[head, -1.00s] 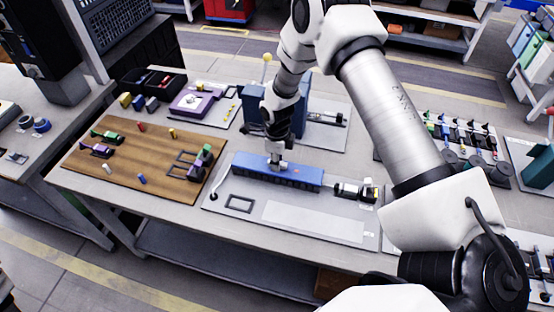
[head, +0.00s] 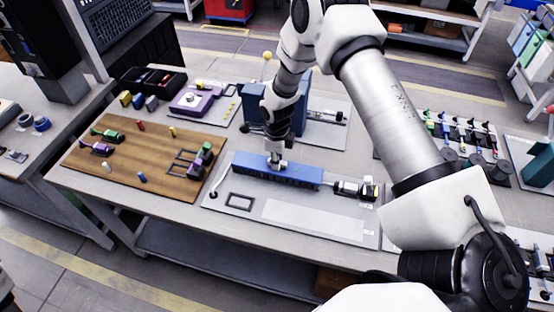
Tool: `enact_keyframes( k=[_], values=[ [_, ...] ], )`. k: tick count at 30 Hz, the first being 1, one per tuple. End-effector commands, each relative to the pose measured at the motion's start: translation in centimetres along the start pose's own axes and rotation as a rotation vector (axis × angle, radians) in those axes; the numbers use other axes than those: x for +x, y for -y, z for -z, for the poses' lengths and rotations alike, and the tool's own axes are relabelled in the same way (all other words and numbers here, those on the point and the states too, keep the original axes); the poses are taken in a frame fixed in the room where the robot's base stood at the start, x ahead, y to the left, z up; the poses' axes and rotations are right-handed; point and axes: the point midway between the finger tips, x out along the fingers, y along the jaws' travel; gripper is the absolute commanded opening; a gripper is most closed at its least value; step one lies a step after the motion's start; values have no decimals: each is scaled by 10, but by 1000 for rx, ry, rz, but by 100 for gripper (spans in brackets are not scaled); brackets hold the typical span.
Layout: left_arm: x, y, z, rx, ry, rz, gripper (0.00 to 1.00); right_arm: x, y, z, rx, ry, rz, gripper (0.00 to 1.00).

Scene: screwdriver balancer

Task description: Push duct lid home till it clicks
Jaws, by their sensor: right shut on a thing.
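The blue duct (head: 300,175) lies on a light grey plate (head: 225,214) in the middle of the bench, with a row of dark slots along its front side. A flat blue lid (head: 250,160) shows along its top; I cannot tell whether it sits fully down. My right gripper (head: 276,163) reaches down from above, touching or just over the top left of the duct, with its jaws shut. What is between the fingertips is too small to make out. My left gripper is not in view.
A black and silver device (head: 356,189) stands close to the duct's right end. A wooden board (head: 120,165) with small clamps is at left. A blue upright block (head: 250,103) stands behind my right gripper.

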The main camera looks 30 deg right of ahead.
Motion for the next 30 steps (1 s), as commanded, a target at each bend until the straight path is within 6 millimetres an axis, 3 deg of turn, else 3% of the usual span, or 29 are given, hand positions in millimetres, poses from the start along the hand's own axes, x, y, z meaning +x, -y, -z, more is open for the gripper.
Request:
enact_keyframes(
  k=[21,22,24,30],
  values=[
    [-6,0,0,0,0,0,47,2,0,0,2,-1,-1,0],
    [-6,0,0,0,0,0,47,2,0,0,2,-1,-1,25],
    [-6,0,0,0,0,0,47,2,-1,0,1,-1,-2,47],
    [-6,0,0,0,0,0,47,2,0,0,1,-1,-1,47]
  ],
)
